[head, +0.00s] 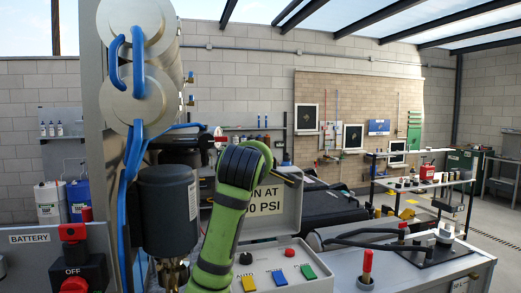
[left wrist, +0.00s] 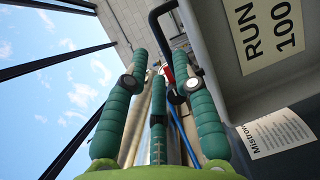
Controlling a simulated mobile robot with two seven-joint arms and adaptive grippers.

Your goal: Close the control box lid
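The control box (head: 313,283) is at the bottom centre of the head view, with black, red, blue, green and yellow controls on its top panel. Its grey lid (head: 289,222) stands raised behind the panel and carries a cream label. My green left arm crosses in front of the lid's left part and hides some of the label. In the left wrist view my left gripper (left wrist: 158,85) has its teal fingers spread, with nothing seen between them. The lid (left wrist: 222,97) is close beside the fingers on the right; contact cannot be told. My right gripper is not in view.
A dark cylinder (head: 168,210) and blue hoses (head: 128,185) stand just left of the arm. A battery box with a red OFF switch (head: 73,275) is at lower left. A bench with black cables and a red-capped terminal (head: 366,266) lies to the right.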

